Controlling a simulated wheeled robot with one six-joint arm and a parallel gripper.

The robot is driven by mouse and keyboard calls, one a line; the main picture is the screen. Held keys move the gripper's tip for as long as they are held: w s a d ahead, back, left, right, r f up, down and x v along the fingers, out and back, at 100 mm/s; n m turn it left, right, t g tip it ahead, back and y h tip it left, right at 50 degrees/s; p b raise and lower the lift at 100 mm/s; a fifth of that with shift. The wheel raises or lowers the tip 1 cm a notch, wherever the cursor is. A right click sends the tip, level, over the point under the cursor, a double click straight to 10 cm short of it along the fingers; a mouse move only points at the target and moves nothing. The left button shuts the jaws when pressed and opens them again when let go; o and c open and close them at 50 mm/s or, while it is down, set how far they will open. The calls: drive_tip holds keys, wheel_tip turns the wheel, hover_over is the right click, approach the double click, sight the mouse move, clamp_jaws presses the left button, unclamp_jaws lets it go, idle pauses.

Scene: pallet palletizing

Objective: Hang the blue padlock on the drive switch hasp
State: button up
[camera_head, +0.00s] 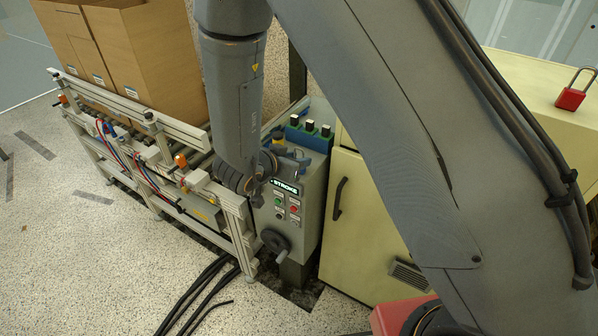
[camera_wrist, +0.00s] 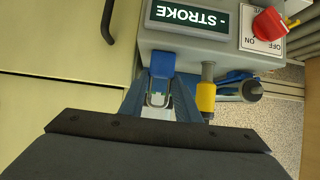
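The blue padlock (camera_wrist: 161,62) shows in the wrist view with its blue body toward the top and its grey shackle toward my palm. My gripper (camera_wrist: 161,82) has one finger on each side of the padlock, close to it; whether they press on it cannot be told. In the head view my gripper (camera_head: 285,158) is above the grey control box, and the padlock cannot be made out clearly. The drive switch (camera_wrist: 270,22) is a red knob on a white OFF/ON plate, right of the padlock, with a small yellow part beside it, perhaps the hasp.
A STROKE display (camera_head: 286,187) is on the box front, above buttons and a handwheel (camera_head: 274,240). A yellow cylinder (camera_wrist: 206,97) stands right of the fingers. A cream cabinet (camera_head: 362,225), a conveyor (camera_head: 240,215) and a red padlock (camera_head: 571,98) are nearby.

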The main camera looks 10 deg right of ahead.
drive_tip(key=shift+c, duration=1.4)
drive_tip(key=shift+r+p, duration=1.25)
drive_tip(key=shift+r, duration=0.05)
